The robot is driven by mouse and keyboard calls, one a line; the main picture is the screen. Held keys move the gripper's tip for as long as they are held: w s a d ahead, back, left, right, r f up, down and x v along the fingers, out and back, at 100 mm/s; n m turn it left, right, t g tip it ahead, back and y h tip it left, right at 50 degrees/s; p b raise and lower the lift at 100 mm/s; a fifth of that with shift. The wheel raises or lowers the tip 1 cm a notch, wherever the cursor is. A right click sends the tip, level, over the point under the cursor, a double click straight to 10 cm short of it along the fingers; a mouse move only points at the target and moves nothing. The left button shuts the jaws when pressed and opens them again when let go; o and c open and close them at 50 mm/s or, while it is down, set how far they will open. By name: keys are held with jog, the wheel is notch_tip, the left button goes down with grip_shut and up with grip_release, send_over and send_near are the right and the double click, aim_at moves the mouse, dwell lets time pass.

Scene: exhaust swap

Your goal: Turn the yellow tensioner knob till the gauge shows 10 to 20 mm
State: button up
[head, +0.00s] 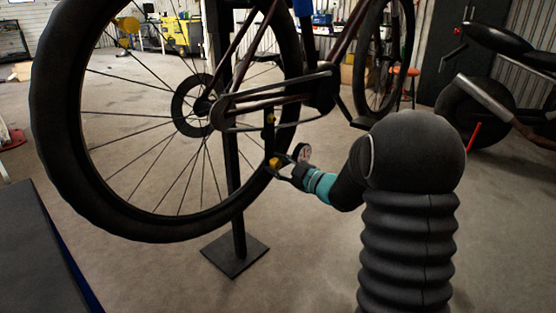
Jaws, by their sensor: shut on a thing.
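The yellow tensioner knob (274,163) is small in the head view, at the lower right of the bicycle's rear wheel, below the chain. My gripper (280,167) reaches in from the right and is shut on the knob. Part of the knob is hidden by the gripper fingers.
The bicycle's rear wheel (62,180) fills the left side, held up on a stand with a dark square base plate (235,256). A motorcycle (490,100) stands at the right. A dark bench (35,250) is at the lower left. Floor between is clear.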

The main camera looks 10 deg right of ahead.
jog(key=m+p, duration=0.2)
jog(key=m, duration=0.2)
jog(key=shift+r+m+p, duration=0.1)
jog(key=shift+m+p, duration=0.3)
dwell(0.4)
jog(key=o, duration=1.2)
jog(key=shift+c, duration=0.2)
jog(key=v, duration=1.2)
